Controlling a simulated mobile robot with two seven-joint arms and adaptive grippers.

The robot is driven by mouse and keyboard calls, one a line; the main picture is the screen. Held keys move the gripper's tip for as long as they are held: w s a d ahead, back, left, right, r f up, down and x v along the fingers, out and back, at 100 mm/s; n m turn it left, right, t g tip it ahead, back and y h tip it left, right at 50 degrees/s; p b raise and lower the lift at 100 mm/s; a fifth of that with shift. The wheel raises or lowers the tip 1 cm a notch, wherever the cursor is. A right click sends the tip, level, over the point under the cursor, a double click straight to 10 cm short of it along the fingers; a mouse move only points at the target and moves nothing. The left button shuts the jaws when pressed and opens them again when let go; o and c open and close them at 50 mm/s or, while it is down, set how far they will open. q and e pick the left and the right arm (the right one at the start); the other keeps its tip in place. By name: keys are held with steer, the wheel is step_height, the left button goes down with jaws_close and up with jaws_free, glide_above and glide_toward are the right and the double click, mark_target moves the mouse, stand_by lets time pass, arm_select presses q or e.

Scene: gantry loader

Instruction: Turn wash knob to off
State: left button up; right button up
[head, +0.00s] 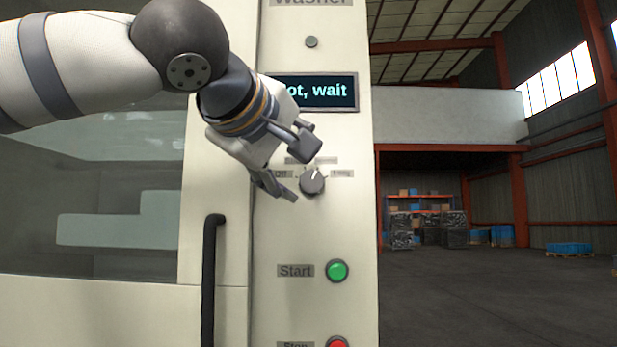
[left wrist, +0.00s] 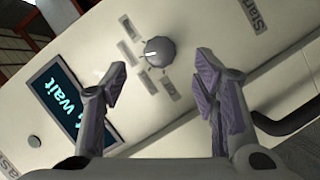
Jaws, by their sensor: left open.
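The wash knob (head: 312,181) is a dark grey dial with a white pointer mark on the pale washer panel, below the display. Its pointer is roughly upward, away from the "Off" label (head: 281,174) on its left. The knob also shows in the left wrist view (left wrist: 159,51), beyond the fingers and unobstructed. My left gripper (head: 297,168) is open, just left of the knob, with one finger above and one below. In the left wrist view its fingers (left wrist: 160,85) are spread with nothing between them, and the knob appears apart from them. My right gripper is not in view.
The display (head: 318,91) reads "...ot, wait", partly hidden by my left arm. A green Start button (head: 337,271) and a red Stop button (head: 338,342) sit below the knob. A black vertical door handle (head: 210,280) stands out at the left. Open floor lies to the right.

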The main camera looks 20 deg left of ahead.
mark_target(311, 181)
arm_select(q)
steer(key=x, duration=0.5)
steer(key=shift+w, duration=0.15)
steer(key=shift+c, duration=0.5)
steer(key=c, duration=1.1)
steer(key=shift+o, duration=0.2)
